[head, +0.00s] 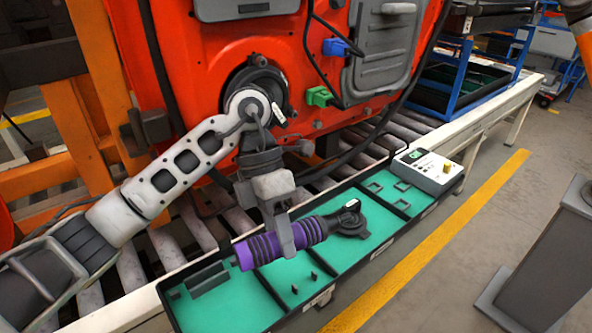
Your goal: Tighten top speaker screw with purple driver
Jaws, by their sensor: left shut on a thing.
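The purple driver (312,232) has a ribbed purple body and a black head pointing right. My left gripper (285,240) comes down from above and is shut around the middle of the purple body. The driver is in or just above the green-lined tray (240,304); I cannot tell whether it touches the lining. The round black speaker (280,82) is on the red door panel (195,75), partly hidden behind my left arm. My right gripper is not in view.
A white control box with a yellow button (425,172) sits at the tray's right end. A roller conveyor (195,225) runs under the door. Blue (336,47) and green (319,96) connectors and black cables are on the panel. A grey post (545,255) stands at right.

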